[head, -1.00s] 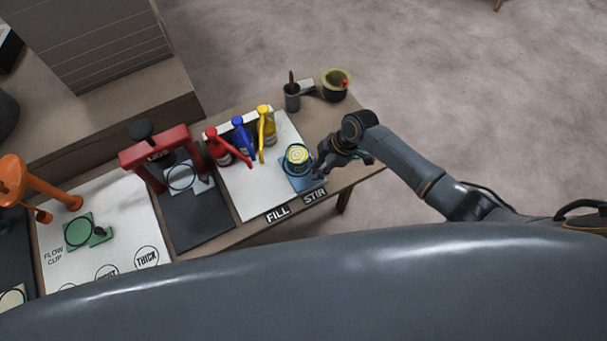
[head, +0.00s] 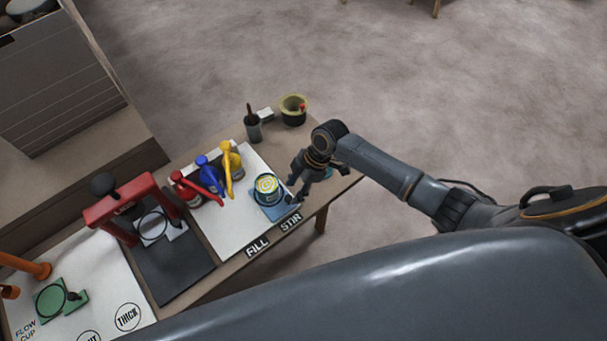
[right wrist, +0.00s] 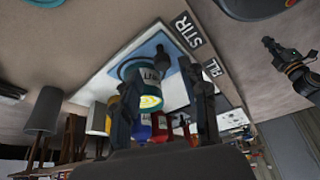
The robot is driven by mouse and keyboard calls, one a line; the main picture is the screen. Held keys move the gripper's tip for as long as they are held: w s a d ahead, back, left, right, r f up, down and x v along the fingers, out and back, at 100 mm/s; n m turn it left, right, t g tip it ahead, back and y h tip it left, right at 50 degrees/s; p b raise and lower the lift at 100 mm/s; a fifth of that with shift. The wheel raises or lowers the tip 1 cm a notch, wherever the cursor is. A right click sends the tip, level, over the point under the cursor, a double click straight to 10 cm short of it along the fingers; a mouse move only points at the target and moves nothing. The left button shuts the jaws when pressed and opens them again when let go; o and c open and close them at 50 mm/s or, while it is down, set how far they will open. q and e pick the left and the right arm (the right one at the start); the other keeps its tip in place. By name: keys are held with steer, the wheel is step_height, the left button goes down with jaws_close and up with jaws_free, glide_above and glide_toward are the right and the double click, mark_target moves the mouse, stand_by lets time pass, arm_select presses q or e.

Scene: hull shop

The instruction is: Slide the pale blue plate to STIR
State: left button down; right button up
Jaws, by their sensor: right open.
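The pale blue plate (head: 275,213) lies on the white board, beside the STIR label (head: 291,223). A can with a yellow-ringed top (head: 267,185) stands on it. In the right wrist view the plate (right wrist: 150,47) shows with a dark knob (right wrist: 163,62) at its edge, close to the can (right wrist: 148,77). My right gripper (head: 296,190) is open and empty, just right of the plate and can. Its fingers (right wrist: 163,108) are spread apart in the wrist view, overlapping the can in the picture; I cannot tell contact.
The FILL label (head: 257,248) is left of STIR. Red, blue and yellow pump bottles (head: 230,162) stand behind the plate. A red press (head: 125,205) is left.

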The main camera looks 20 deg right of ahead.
steer(key=v, duration=0.9)
steer(key=shift+f, duration=0.1)
